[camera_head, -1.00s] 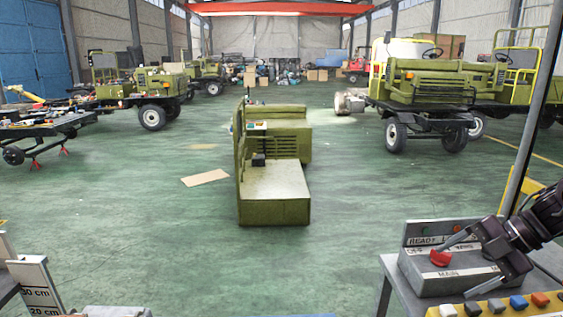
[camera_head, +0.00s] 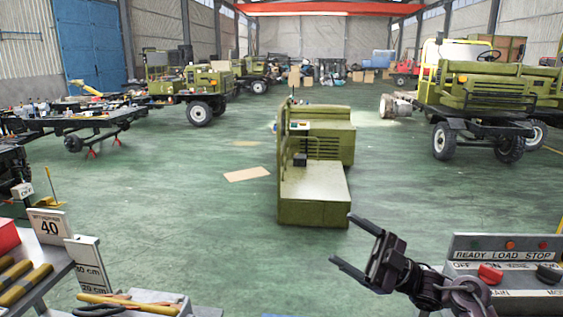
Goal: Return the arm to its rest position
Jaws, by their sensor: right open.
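My right gripper (camera_head: 342,240) is open and empty in the lower right of the head view. Its two dark fingers point to the left, over the green floor. It is to the left of the grey control box (camera_head: 510,262) and apart from it. The box carries READY, LOAD and STOP labels, a red knob (camera_head: 490,274) and a dark knob (camera_head: 549,273). My right forearm covers part of the box's left end. My left gripper is not in view.
A green block-like vehicle (camera_head: 314,195) stands on the floor in the middle. At lower left are a bench with yellow-handled tools (camera_head: 20,280), a white 40 sign (camera_head: 50,227) and a scale marker (camera_head: 88,265). Green trucks (camera_head: 480,95) stand farther back.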

